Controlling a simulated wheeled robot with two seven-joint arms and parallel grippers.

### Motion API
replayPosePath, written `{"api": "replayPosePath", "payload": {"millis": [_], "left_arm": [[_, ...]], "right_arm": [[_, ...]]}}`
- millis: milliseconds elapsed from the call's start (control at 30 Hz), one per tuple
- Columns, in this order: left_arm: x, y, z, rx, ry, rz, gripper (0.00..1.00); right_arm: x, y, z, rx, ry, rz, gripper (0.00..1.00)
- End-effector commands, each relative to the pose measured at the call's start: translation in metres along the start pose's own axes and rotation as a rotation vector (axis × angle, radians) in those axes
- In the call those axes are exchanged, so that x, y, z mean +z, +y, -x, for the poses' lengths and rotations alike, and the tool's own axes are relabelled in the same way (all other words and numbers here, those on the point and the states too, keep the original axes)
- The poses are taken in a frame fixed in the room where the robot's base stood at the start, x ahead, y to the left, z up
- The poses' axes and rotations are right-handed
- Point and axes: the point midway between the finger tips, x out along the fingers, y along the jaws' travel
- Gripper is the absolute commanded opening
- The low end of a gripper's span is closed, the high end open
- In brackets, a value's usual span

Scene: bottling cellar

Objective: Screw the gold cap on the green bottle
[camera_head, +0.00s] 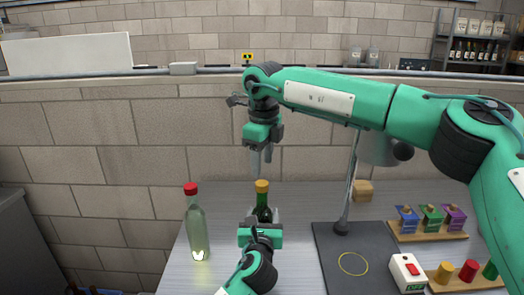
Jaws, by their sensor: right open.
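The green bottle (262,206) stands upright on the table, dark green, with its lower part hidden behind my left gripper. The gold cap (262,186) sits on top of its neck; I cannot tell how tightly. My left gripper (262,218) comes up from the bottom edge and has its fingers at either side of the bottle's body, closed around it. My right gripper (261,165) hangs straight above the gold cap, pointing down, open and empty, with a small gap between its fingertips and the cap.
A pale bottle with a red cap (197,232) stands to the left. On the right are a dark mat (335,275) with a yellow ring, a lamp stand (343,215), a red-switch box (408,272), a board with coloured pegs (468,284) and a rack of coloured holders (428,237).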

Motion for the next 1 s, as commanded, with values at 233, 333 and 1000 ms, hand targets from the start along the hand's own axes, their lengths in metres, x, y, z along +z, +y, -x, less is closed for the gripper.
{"api": "replayPosePath", "payload": {"millis": [233,333,1000], "left_arm": [[0.0,0.0,0.0,0.0,0.0,0.0,0.0],[0.0,0.0,0.0,0.0,0.001,0.0,0.0],[0.0,0.0,0.0,0.0,0.001,0.0,0.0]], "right_arm": [[0.001,0.0,0.004,0.015,0.011,0.382,0.49],[0.001,-0.001,0.005,0.021,0.013,0.537,0.49],[0.002,-0.002,0.017,0.074,-0.005,1.581,0.49]]}}
